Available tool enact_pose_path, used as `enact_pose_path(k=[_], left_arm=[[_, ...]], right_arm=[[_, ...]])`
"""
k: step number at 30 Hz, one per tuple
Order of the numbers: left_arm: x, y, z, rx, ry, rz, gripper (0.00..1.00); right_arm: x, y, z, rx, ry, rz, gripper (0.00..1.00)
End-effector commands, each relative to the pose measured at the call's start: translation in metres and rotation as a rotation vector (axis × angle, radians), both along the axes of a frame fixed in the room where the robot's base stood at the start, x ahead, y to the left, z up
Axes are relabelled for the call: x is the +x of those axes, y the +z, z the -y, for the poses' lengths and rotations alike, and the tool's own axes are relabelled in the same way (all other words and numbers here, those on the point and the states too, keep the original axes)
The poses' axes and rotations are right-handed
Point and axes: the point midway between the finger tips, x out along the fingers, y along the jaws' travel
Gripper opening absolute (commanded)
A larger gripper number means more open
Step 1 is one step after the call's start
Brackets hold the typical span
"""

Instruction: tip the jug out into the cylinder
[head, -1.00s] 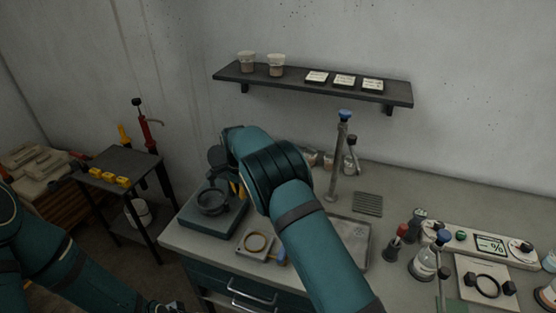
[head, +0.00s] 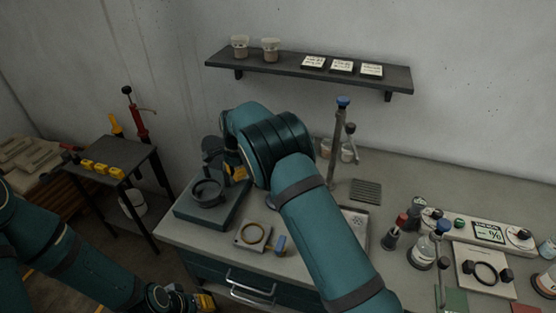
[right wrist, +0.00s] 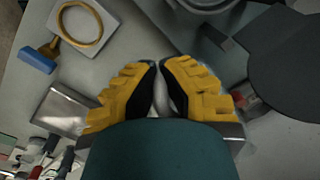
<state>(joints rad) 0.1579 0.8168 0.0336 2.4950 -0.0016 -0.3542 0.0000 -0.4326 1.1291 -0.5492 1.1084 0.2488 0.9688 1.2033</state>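My right gripper (head: 238,172) shows only in part, beside the left stand; my right arm hides most of it in the head view. In the right wrist view my right gripper (right wrist: 160,85) has its yellow fingers close together, with a pale, partly clear piece (right wrist: 161,100) between them. This looks like part of the jug, mostly hidden by the fingers. I cannot pick out the cylinder for certain; my right arm covers part of the bench. My left gripper (head: 185,300) is low at the bottom edge, away from the bench, its opening unclear.
A teal stand with a dark ring (head: 207,193) is at the bench's left end. A plate with a yellow ring (head: 253,236) lies in front. A tall post with a blue top (head: 341,125) stands behind my arm. Capped bottles (head: 422,250) and a panel (head: 488,232) are at right.

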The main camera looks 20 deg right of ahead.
Motion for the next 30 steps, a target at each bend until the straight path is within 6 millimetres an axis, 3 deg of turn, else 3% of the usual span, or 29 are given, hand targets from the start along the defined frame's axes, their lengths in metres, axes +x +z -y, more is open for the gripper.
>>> enact_pose_path(k=[15,30], left_arm=[[0.0,0.0,0.0,0.0,0.0,0.0,0.34],[0.0,0.0,0.0,0.0,0.0,0.0,0.34]], right_arm=[[-0.01,0.013,0.015,0.218,-0.003,0.145,0.0],[-0.021,0.051,0.031,0.424,-0.003,0.281,0.0]])
